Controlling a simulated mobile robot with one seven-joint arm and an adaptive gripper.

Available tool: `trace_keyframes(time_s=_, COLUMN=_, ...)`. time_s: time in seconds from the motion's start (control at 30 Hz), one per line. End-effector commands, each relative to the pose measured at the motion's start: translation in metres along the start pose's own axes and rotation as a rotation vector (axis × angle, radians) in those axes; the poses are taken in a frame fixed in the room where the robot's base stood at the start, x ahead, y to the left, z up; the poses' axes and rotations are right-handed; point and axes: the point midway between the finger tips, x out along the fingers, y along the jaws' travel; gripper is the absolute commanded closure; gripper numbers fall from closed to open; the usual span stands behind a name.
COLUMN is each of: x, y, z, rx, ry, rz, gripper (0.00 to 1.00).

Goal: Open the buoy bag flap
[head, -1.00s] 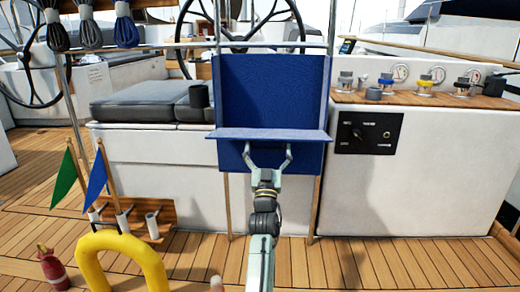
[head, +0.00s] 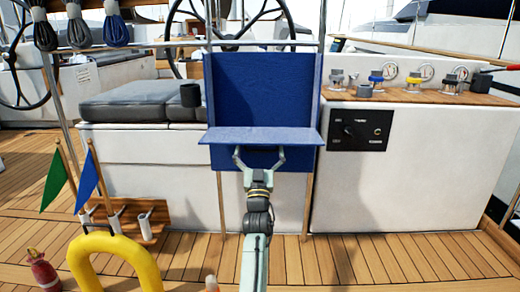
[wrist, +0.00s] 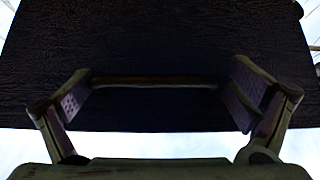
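The blue buoy bag (head: 262,88) hangs upright on the rail in the head view. Its lighter blue flap (head: 262,135) sticks out toward me, about level, across the bag's lower part. My gripper (head: 259,152) is just below the flap, pointing up, with its two fingers spread. In the wrist view, the dark underside of the flap (wrist: 160,40) fills most of the picture above my open gripper (wrist: 160,88). A thin bar-like edge shows between the fingers. I cannot tell whether the fingertips touch the flap.
A white console with a black switch panel (head: 360,130) stands right of the bag. A grey seat cushion (head: 140,103) is at left. A yellow horseshoe buoy (head: 115,245), flags and a red extinguisher (head: 43,270) are at lower left. Wooden deck is clear at lower right.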

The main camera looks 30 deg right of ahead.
Motion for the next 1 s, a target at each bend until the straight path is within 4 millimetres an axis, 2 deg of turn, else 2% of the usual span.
trace_keyframes(time_s=0.27, x=0.008, y=0.001, z=-0.013, rx=-0.001, ry=0.01, rz=0.0, gripper=0.02)
trace_keyframes(time_s=0.5, x=0.036, y=0.001, z=-0.05, rx=-0.001, ry=0.009, rz=0.0, gripper=0.02)
trace_keyframes(time_s=0.7, x=0.054, y=0.0, z=-0.073, rx=0.0, ry=0.006, rz=0.0, gripper=0.02)
trace_keyframes(time_s=1.0, x=0.061, y=-0.001, z=-0.081, rx=0.001, ry=0.002, rz=-0.001, gripper=0.02)
